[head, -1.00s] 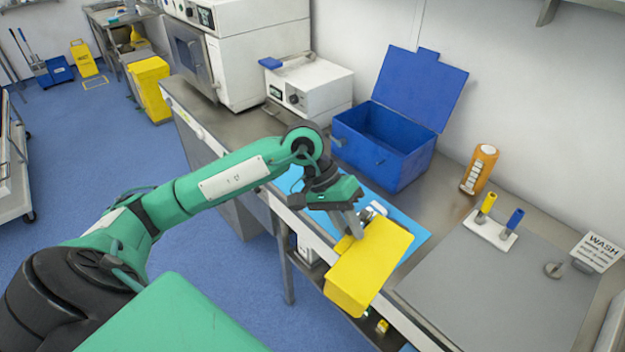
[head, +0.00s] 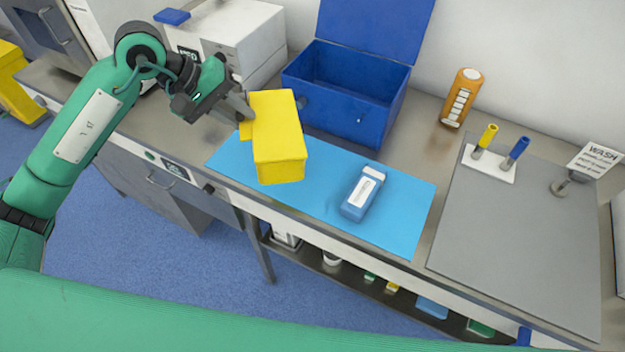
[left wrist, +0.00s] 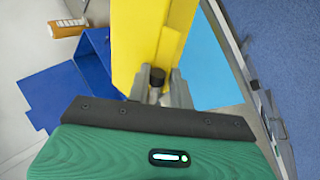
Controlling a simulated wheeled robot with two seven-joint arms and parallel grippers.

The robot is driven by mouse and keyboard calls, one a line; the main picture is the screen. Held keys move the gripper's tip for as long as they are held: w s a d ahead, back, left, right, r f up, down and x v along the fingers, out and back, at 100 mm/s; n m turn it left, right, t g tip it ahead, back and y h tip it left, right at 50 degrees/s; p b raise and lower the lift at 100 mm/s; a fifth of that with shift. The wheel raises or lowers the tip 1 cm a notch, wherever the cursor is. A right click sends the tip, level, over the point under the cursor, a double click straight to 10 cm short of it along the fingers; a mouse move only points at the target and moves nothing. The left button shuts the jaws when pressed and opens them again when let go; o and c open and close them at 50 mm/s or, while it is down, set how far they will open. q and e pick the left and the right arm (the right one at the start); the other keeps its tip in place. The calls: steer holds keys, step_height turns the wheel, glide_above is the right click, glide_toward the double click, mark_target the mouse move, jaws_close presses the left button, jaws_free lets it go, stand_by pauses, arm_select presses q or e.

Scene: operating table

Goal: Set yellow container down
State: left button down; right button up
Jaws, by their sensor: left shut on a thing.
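The yellow container (head: 279,138) is a box shape over the left part of the blue mat (head: 325,190) in the head view. My left gripper (head: 244,110) is shut on its left side. In the left wrist view, the fingers (left wrist: 158,88) grip the yellow container (left wrist: 150,40) at its near end. The container's lower front hangs over the mat; I cannot tell whether it touches it. My right gripper is not in view.
A blue bottle (head: 362,193) with a white label lies on the mat. An open blue box (head: 345,95) stands behind it. An orange bottle (head: 461,98), a holder with two handles (head: 488,165) and a grey sink cover (head: 520,230) are to the right. The mat's right end is clear.

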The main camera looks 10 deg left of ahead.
arm_select(q)
steer(key=w+r+n+t+b, duration=0.1)
steer(key=n+b, duration=0.1)
steer(key=w+r+n+t+y+b, duration=0.1)
steer(key=w+r+n+b, duration=0.1)
steer(key=w+r+n+t+y+b, duration=0.1)
steer(key=r+b, duration=0.1)
steer(key=shift+w+d+n+t, duration=0.2)
steer(key=shift+d+n+t, duration=0.1)
steer(key=shift+d+n, duration=0.1)
step_height(320, 180, down, 15)
steer(key=shift+r+p, duration=0.1)
steer(key=shift+p, duration=1.1)
step_height(320, 180, down, 5)
steer(key=shift+r+p, duration=0.1)
steer(key=shift+p, duration=0.3)
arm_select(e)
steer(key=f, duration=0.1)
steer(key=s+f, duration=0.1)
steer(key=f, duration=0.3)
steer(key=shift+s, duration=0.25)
arm_select(q)
steer(key=c, duration=1.2)
jaws_free()
steer(key=shift+c, duration=0.2)
